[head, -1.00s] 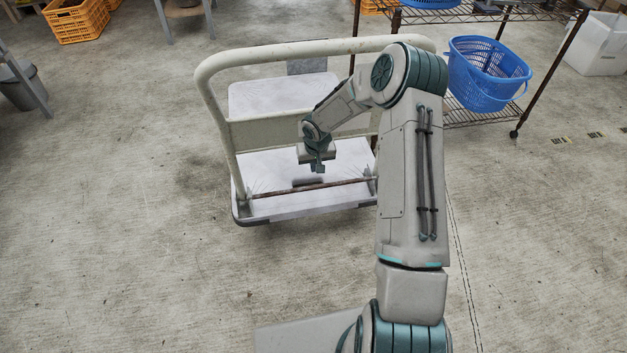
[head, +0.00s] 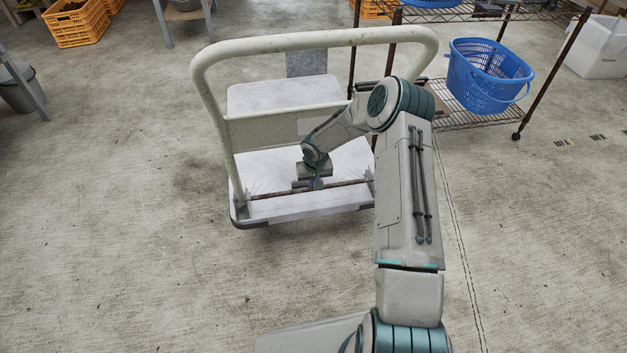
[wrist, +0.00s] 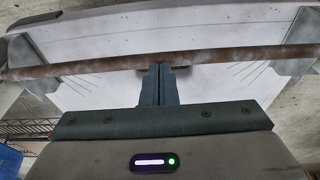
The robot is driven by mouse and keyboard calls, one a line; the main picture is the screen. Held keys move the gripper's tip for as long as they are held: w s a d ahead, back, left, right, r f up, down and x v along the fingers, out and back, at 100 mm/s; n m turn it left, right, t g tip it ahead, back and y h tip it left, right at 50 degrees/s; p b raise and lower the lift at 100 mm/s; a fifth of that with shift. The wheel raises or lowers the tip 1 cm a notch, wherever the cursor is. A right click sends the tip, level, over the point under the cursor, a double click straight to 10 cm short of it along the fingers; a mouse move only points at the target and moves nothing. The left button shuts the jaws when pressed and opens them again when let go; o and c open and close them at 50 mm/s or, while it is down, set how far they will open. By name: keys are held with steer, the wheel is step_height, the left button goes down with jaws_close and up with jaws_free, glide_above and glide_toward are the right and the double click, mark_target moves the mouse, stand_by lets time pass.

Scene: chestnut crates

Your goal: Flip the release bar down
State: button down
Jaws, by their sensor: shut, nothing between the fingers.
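The release bar (head: 272,193) is a thin rusty brown rod across the front of the platform trolley (head: 290,212), low over its pale deck. It also spans the wrist view (wrist: 100,66) from side to side. My gripper (head: 318,185) is shut and empty, with its fingertips at the middle of the bar. In the wrist view the closed fingers (wrist: 160,72) overlap the bar. I cannot tell for sure whether they press on it. The dark patch at the bar's middle is partly hidden by my fingers.
The trolley's cream push handle (head: 310,44) arches up around my forearm. A wire shelf (head: 470,118) with a blue basket (head: 487,75) stands to the right. Orange crates (head: 77,22) are at the back left. The concrete floor in front and left is clear.

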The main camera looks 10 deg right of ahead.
steer(key=shift+s+f+b, duration=0.35)
steer(key=shift+f+b, duration=0.25)
steer(key=shift+f, duration=0.2)
steer(key=shift+s+f+b, duration=0.35)
steer(key=shift+f+b, duration=0.2)
steer(key=shift+f, duration=0.2)
steer(key=shift+s+f+b, duration=0.35)
steer(key=shift+f+b, duration=0.25)
steer(key=shift+f, duration=0.2)
steer(key=s+r+p, duration=0.5)
steer(key=r, duration=0.3)
steer(key=shift+s+r, duration=0.2)
steer(key=shift+s, duration=0.15)
steer(key=shift+r, duration=0.1)
